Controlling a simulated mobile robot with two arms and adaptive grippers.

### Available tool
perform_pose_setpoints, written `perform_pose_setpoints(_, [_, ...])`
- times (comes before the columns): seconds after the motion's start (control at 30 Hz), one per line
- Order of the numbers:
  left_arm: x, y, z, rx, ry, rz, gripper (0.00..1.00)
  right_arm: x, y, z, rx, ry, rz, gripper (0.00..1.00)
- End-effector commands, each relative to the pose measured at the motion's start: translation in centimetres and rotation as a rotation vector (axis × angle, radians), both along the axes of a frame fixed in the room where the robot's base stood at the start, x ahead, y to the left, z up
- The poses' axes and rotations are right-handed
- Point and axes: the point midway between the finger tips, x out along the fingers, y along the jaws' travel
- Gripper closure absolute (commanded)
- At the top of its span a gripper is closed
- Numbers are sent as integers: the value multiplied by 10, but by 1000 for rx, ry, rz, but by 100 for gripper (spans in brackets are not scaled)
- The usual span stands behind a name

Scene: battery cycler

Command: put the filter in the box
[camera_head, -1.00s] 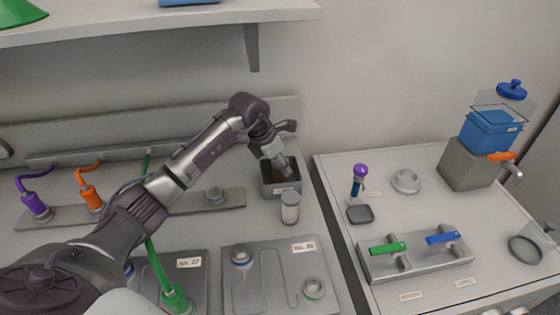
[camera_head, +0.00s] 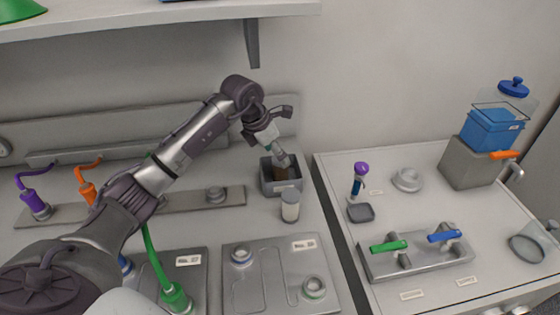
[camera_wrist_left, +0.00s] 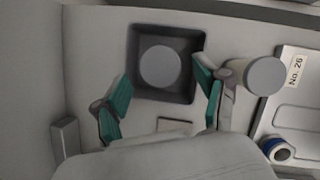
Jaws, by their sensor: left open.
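The box (camera_head: 268,184) is a small dark grey open bin at the back of the left bench. It also shows in the left wrist view (camera_wrist_left: 135,60). A round-topped piece that looks like the filter (camera_wrist_left: 160,66) stands inside it, seen from above as a light grey disc. In the head view its brownish side (camera_head: 281,172) shows within the bin. My left gripper (camera_head: 277,154) is above the box. In the left wrist view its green-padded fingers (camera_wrist_left: 161,97) are spread wide and empty, with the disc beyond them. My right gripper is not in view.
A capped pale jar (camera_head: 290,206) stands close in front of the box, near the right finger in the wrist view. Metal plates with rings (camera_head: 258,278) lie nearer. A second bench to the right holds a lever block (camera_head: 415,252) and a blue tank (camera_head: 490,131). A shelf hangs above.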

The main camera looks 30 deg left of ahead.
Motion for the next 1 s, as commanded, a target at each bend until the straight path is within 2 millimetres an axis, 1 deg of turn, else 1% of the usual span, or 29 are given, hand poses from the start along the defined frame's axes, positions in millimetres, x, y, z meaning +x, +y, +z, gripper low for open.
perform_pose_setpoints(0.03, [-3, 4, 11, 3, -6, 2, 28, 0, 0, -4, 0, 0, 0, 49])
perform_pose_setpoints(0.2, [-15, 10, 44, 2, -6, 2, 28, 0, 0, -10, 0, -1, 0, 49])
perform_pose_setpoints(0.3, [-20, 13, 59, 1, -4, 1, 28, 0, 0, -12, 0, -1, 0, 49])
perform_pose_setpoints(0.4, [-24, 15, 68, 0, -2, 2, 28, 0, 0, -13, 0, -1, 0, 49])
perform_pose_setpoints(0.57, [-27, 16, 75, 0, 0, 1, 28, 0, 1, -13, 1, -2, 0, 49])
perform_pose_setpoints(1.0, [-27, 16, 75, 0, 0, 1, 28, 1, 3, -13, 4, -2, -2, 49])
